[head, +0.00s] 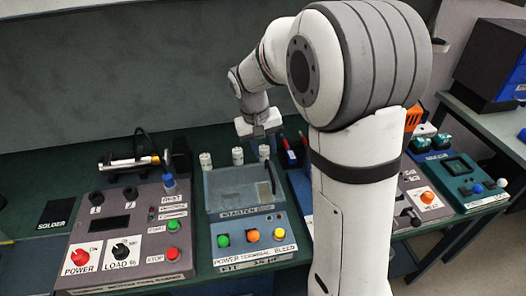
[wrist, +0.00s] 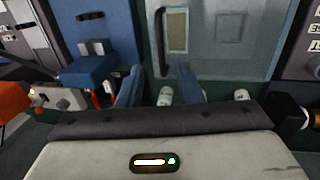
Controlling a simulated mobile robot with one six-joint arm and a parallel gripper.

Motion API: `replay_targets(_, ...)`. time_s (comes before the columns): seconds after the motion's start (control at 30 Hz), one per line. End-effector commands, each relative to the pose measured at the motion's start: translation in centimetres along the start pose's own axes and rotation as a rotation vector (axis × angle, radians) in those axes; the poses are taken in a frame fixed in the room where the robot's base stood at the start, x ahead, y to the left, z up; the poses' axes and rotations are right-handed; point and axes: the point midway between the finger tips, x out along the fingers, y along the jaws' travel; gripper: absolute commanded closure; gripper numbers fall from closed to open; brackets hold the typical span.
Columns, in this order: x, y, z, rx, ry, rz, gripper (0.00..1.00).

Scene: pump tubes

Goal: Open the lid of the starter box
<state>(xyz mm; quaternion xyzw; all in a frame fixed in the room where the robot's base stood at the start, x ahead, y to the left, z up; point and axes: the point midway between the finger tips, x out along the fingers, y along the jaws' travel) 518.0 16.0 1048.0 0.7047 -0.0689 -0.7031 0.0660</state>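The starter box (head: 247,212) is a grey-blue box in the middle of the bench in the head view, with its name on its front edge. Its lid (head: 232,188) looks shut and has a dark upright handle (head: 270,178) near the right side. In the wrist view the lid (wrist: 228,40) fills the upper middle, with a handle (wrist: 163,40) beside a beige patch. My gripper (wrist: 158,88) is open and empty, its two blue-grey fingers apart. In the head view my gripper (head: 261,124) hangs above and behind the box, not touching it; its fingertips are hard to make out.
Several white cylinders (head: 237,156) stand behind the box; one (wrist: 165,96) shows between my fingers. A button panel (head: 250,243) lies in front. The power and load console (head: 130,235) is at left. Red and blue tools (head: 290,157) stand at right.

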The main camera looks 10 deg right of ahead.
Motion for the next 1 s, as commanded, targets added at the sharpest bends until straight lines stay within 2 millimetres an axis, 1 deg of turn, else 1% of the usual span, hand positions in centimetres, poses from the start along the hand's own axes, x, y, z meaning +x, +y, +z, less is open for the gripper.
replay_targets(0.03,0.1,-0.1,-0.3,-0.001,-0.004,0.004,0.68)
replay_targets(0.17,1.2,-0.2,-0.6,0.000,-0.006,0.006,0.68)
replay_targets(0.4,5.1,-0.2,-0.4,-0.002,-0.009,0.007,0.68)
replay_targets(0.5,6.5,-0.2,-0.5,-0.001,-0.007,0.006,0.68)
replay_targets(0.6,7.4,-0.2,-0.5,-0.001,-0.006,0.006,0.68)
replay_targets(0.73,7.9,-0.2,-0.5,-0.001,-0.004,0.005,0.68)
replay_targets(0.93,7.9,-0.2,-0.5,-0.002,-0.003,0.005,0.68)
replay_targets(0.97,7.9,-0.2,-0.5,-0.002,-0.003,0.005,0.68)
replay_targets(1.0,7.9,-0.2,-0.5,-0.002,-0.003,0.005,0.72)
